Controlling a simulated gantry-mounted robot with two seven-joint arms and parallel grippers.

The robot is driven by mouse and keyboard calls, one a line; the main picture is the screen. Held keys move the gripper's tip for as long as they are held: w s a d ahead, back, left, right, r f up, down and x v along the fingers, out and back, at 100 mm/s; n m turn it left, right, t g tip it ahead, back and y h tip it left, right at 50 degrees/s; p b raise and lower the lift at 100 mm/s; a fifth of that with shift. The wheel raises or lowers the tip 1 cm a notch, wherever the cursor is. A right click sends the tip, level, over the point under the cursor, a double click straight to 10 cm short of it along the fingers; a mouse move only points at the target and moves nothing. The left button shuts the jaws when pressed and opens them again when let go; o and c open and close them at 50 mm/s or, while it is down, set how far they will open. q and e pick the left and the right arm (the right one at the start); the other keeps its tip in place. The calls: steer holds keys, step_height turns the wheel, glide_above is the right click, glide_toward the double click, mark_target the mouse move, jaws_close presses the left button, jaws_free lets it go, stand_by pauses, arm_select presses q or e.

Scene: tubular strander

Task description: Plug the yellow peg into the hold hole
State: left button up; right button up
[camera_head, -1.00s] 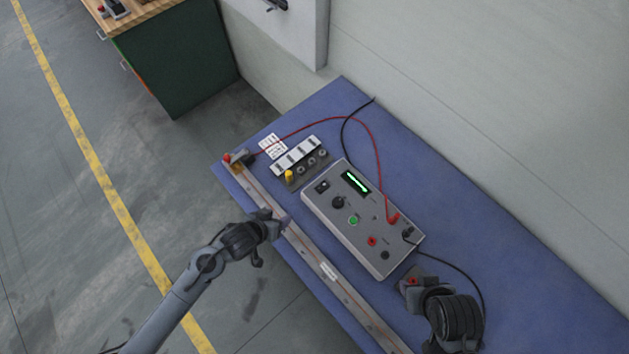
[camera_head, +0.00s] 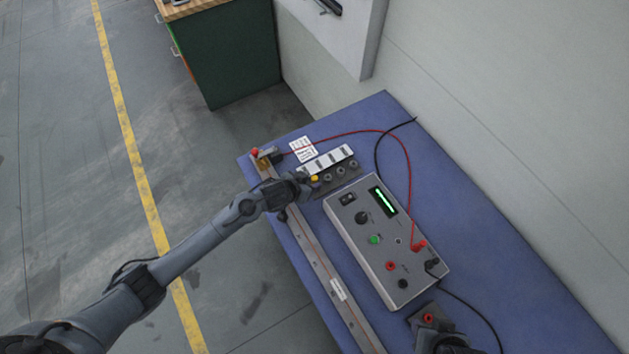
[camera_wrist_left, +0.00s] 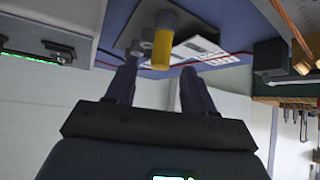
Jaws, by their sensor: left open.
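The yellow peg (camera_head: 314,178) stands at the left end of a dark block (camera_head: 342,181) with several round sockets. A white label strip (camera_head: 327,161) lies behind the block; its lettering is too small to read. My left gripper (camera_head: 304,181) is right beside the peg. In the left wrist view, the left gripper (camera_wrist_left: 158,76) is open, and the yellow peg (camera_wrist_left: 162,48) shows between and just beyond its fingertips, seated in its block (camera_wrist_left: 132,28). No contact is visible. My right gripper (camera_head: 438,338) is at the bottom edge, partly cut off, its jaws unclear.
A grey meter box (camera_head: 386,243) with knobs, a green display and red and black leads stands right of the block. A long metal rail (camera_head: 318,262) runs along the blue table's (camera_head: 470,230) near edge. A small plate with a red part (camera_head: 428,317) lies by the right gripper.

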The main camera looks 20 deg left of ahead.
mark_target(313, 179)
arm_select(q)
steer(key=shift+x, duration=2.45)
steer(key=shift+w+r, duration=0.1)
jaws_close()
steer(key=shift+r, duration=0.15)
